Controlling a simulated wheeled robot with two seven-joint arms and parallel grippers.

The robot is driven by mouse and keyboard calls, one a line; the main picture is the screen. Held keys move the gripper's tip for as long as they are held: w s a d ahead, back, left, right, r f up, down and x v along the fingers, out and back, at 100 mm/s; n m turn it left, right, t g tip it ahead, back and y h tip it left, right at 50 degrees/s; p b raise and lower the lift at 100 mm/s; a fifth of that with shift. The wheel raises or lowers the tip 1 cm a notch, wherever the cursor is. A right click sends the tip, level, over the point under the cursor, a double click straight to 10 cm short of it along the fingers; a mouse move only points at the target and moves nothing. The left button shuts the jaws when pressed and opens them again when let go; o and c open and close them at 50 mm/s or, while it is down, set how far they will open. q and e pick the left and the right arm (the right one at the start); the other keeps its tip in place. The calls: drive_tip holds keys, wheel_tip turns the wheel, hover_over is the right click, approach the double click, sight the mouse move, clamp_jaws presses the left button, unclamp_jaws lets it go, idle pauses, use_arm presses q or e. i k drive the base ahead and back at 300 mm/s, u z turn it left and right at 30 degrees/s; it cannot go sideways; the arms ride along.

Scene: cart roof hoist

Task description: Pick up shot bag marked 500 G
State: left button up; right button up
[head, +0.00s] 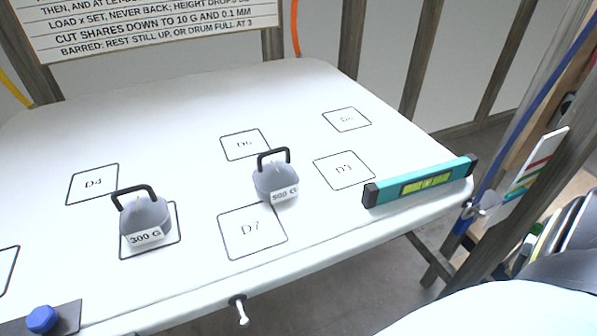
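The shot bag marked 500 G (273,184) is a grey rounded bag with a black handle on top. It stands upright on the white table, between the squares marked D6 and D7, and no gripper touches it. A similar grey bag marked 300 G (145,221) stands on a marked square to its left. Neither of my grippers is visible in the head view.
The white table (200,115) has several black outlined squares, including an empty D7 (236,246). A teal spirit level (420,183) lies at the right edge. A blue knob (42,319) is at the lower left. A printed sign (150,25) stands behind.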

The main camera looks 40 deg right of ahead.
sight(275, 181)
drive_tip(key=z, duration=0.45)
drive_tip(key=k, duration=0.3)
drive_tip(key=z, duration=0.5)
drive_tip(key=i, duration=0.5)
drive_tip(key=k, duration=0.45)
drive_tip(key=u, duration=0.05)
